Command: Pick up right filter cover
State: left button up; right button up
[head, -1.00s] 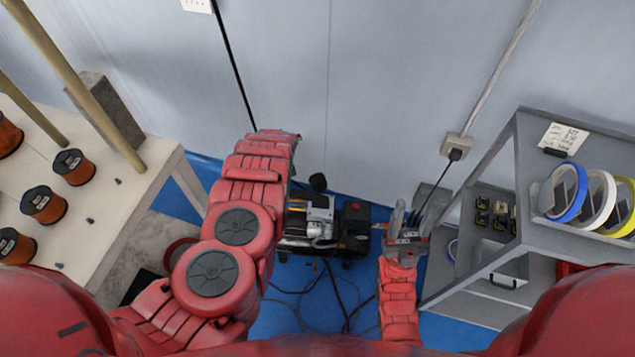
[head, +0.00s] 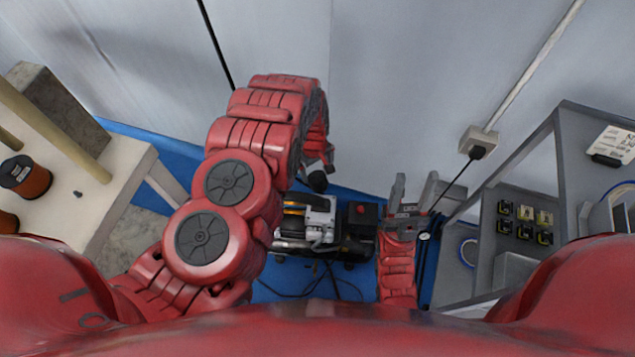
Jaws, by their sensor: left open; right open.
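A compressor-like machine (head: 308,222) with a silver middle stands on the blue floor by the wall. A black box with a red knob (head: 360,212) forms its right end. A small round black part (head: 318,181) shows at its back; I cannot tell whether this is the right filter cover. My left arm bends over the machine's left side and hides part of it. My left gripper (head: 318,165) shows only as a bit of grey beside the round black part; contact is unclear. My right gripper (head: 411,200) is open and empty, right of the machine, fingers toward the wall.
A grey shelf unit (head: 560,180) with small black and yellow items stands at the right. A table (head: 110,185) with orange spools is at the left. Cables lie on the floor before the machine.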

aim_at(318, 178)
pick_arm(q)
notch_tip(318, 178, down, 4)
jog(key=shift+w+d+f, duration=0.15)
jog(key=shift+f, duration=0.1)
jog(key=shift+w+f+b, duration=0.2)
jog(key=shift+f+b, duration=0.05)
jog(key=shift+f, duration=0.8)
jog(key=shift+w+f+b, duration=0.2)
jog(key=shift+f, duration=1.35)
jog(key=shift+c, duration=0.2)
jog(key=c, duration=1.2)
